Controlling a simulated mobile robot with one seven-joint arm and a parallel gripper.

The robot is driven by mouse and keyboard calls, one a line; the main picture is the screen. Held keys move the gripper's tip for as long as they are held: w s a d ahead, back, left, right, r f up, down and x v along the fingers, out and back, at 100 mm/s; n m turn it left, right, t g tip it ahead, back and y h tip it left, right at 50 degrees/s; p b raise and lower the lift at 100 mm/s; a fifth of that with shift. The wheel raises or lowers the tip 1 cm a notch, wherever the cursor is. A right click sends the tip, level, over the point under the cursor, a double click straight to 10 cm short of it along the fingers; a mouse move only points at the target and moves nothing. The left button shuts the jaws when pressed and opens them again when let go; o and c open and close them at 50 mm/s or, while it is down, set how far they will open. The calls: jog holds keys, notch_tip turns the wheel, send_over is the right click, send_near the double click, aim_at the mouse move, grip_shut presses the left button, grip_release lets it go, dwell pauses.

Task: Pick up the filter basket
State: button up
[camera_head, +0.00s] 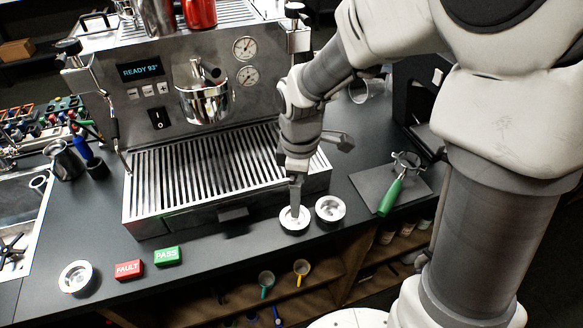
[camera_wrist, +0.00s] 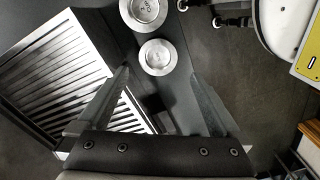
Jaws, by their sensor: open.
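Three similar round metal cups with wide pale rims look like filter baskets. One (camera_head: 294,219) stands on the dark counter in front of the brewer. A second (camera_head: 330,209) is just right of it, and a third (camera_head: 77,278) is at the far left. I cannot tell which one the task means. My gripper (camera_head: 296,200) points down right over the first cup, its fingers covering part of it. In the wrist view, my gripper (camera_wrist: 160,78) is open and empty, with one cup (camera_wrist: 158,57) just beyond the fingertips and another (camera_wrist: 143,12) farther off.
The brewer's slatted drip tray (camera_head: 150,200) is close behind and left. A green-handled portafilter (camera_head: 391,196) lies on a dark mat (camera_head: 366,183) at the right. A red FAULT block (camera_head: 129,270) and green PASS block (camera_head: 168,256) sit left. The counter's front edge is near the cups.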

send_over(295, 220)
jog(key=f, duration=0.4)
jog(key=shift+s+d, duration=0.15)
jog(key=shift+d, duration=0.15)
jog(key=shift+w+a+f+b, duration=0.1)
jog(key=shift+a+f+b, duration=0.05)
jog(key=shift+f, duration=1.2)
jog(key=shift+w+a+f+b, duration=0.1)
jog(key=shift+a+f+b, duration=0.05)
jog(key=shift+f, duration=1.15)
jog(key=c, duration=1.1)
